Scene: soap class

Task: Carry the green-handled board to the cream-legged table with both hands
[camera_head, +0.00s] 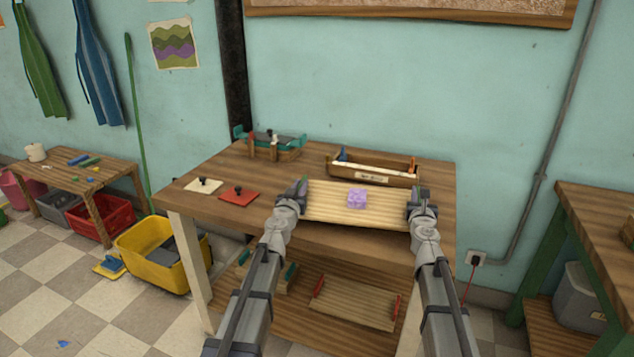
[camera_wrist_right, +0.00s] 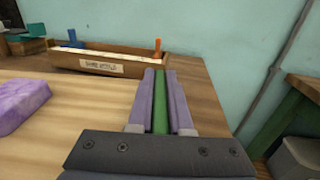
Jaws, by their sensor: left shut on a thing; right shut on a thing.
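The green-handled board (camera_head: 330,207) is pale slatted wood and looks level over the top of the cream-legged table (camera_head: 240,218). A purple block (camera_head: 357,199) lies on the board; its edge also shows in the right wrist view (camera_wrist_right: 18,105). My left gripper (camera_head: 297,190) is shut at the board's left end, where it hides the handle. My right gripper (camera_head: 422,203) is shut on the right green handle (camera_wrist_right: 160,105), which shows between its fingers (camera_wrist_right: 160,115) in the right wrist view. I cannot tell whether the board touches the tabletop.
A wooden tray (camera_head: 375,169) stands just behind the board. A teal-ended caddy (camera_head: 270,145) is at the back left. A white trowel plate (camera_head: 203,186) and a red one (camera_head: 239,197) lie left. A red-handled board (camera_head: 353,304) is on the lower shelf. A green-legged table (camera_head: 590,215) stands right.

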